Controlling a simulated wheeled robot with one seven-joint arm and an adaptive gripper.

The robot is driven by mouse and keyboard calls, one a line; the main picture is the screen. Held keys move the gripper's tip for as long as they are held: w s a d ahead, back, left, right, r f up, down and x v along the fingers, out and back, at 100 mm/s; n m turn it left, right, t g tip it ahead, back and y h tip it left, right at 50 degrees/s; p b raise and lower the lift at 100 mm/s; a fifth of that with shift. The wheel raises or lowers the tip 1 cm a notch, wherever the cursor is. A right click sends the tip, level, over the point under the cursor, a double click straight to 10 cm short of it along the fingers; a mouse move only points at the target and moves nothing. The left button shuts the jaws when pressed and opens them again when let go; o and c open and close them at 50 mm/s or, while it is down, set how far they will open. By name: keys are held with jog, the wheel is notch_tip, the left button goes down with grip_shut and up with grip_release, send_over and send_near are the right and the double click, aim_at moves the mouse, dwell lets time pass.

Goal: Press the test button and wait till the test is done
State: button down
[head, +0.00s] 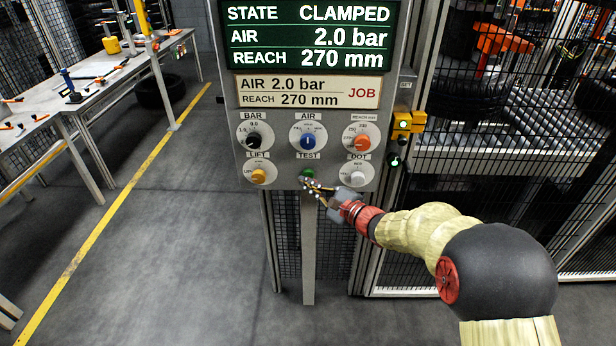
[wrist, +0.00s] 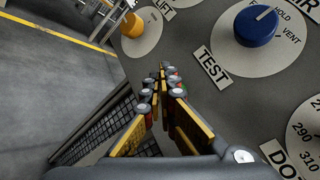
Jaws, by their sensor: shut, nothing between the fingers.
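The green test button (head: 308,173) sits under the TEST label on the grey control panel (head: 283,171). My gripper (head: 306,184) is shut and empty, its tips just below or at the button; I cannot tell whether they touch it. In the wrist view my closed fingers (wrist: 163,75) point at the panel beside the TEST label (wrist: 212,68) and hide most or all of the button. The screen (head: 312,36) reads STATE CLAMPED, AIR 2.0 bar, REACH 270 mm. The job card (head: 309,92) reads AIR 2.0 bar, REACH 270 mm.
Around the button are the blue AIR knob (head: 308,141), orange LIFT knob (head: 258,177), grey DOT knob (head: 357,178), black BAR knob (head: 254,141) and red-orange REACH knob (head: 362,142). A mesh fence (head: 500,150) stands right.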

jog(key=shift+w, duration=0.15)
jog(key=shift+w+b, duration=0.3)
jog(key=shift+b, duration=0.15)
jog(key=shift+w, duration=0.55)
dwell(0.9)
jog(key=shift+s+b, duration=0.15)
jog(key=shift+b, duration=0.15)
jog(key=shift+s, duration=0.85)
jog(key=shift+b, duration=0.3)
jog(key=shift+s+a+b, duration=0.1)
jog(key=shift+s+b, duration=0.4)
jog(key=shift+s, duration=2)
